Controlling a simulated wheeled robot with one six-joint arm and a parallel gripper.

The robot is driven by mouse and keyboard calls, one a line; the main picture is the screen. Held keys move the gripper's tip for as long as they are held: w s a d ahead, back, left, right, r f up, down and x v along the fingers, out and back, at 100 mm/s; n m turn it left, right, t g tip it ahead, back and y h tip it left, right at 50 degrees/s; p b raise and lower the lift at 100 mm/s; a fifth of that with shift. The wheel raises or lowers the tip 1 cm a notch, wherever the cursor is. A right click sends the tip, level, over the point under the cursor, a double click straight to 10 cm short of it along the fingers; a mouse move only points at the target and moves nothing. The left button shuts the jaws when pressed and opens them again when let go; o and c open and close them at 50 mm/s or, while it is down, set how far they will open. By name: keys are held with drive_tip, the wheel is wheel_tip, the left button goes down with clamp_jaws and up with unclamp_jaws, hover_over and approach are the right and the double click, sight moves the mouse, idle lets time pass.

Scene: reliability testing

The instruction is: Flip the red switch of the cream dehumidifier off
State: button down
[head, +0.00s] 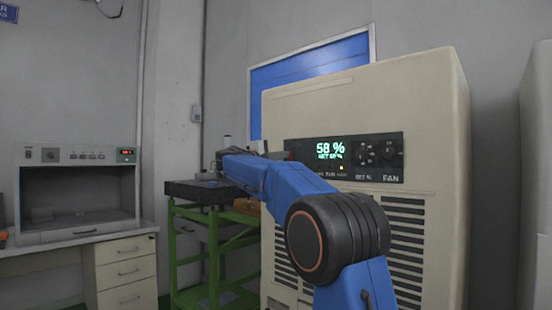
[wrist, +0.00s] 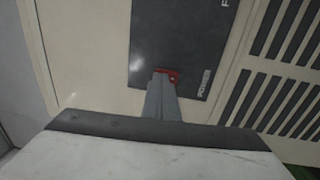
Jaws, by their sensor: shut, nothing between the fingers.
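The cream dehumidifier (head: 440,125) stands at the right in the head view, with a dark control panel (head: 370,170) whose display reads 58 %. In the wrist view the dark panel (wrist: 175,35) fills the upper middle. The red switch (wrist: 174,76) sits on it beside the word POWER. My gripper (wrist: 162,76) is shut and empty, its fingertips right at the red switch and covering part of it. I cannot tell whether they touch it or which way the switch is set.
Slatted vents (wrist: 285,70) lie to the right of the panel in the wrist view. A green-framed stand (head: 212,250) with a dark top is left of the dehumidifier. A bench (head: 95,240) with a cream device (head: 80,190) stands at the far left. Another pale cabinet is at the right edge.

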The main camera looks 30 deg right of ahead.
drive_tip(key=shift+w+d, duration=0.1)
drive_tip(key=shift+d, duration=0.15)
drive_tip(key=shift+d+r, duration=0.15)
drive_tip(key=shift+r, duration=0.05)
idle(0.4)
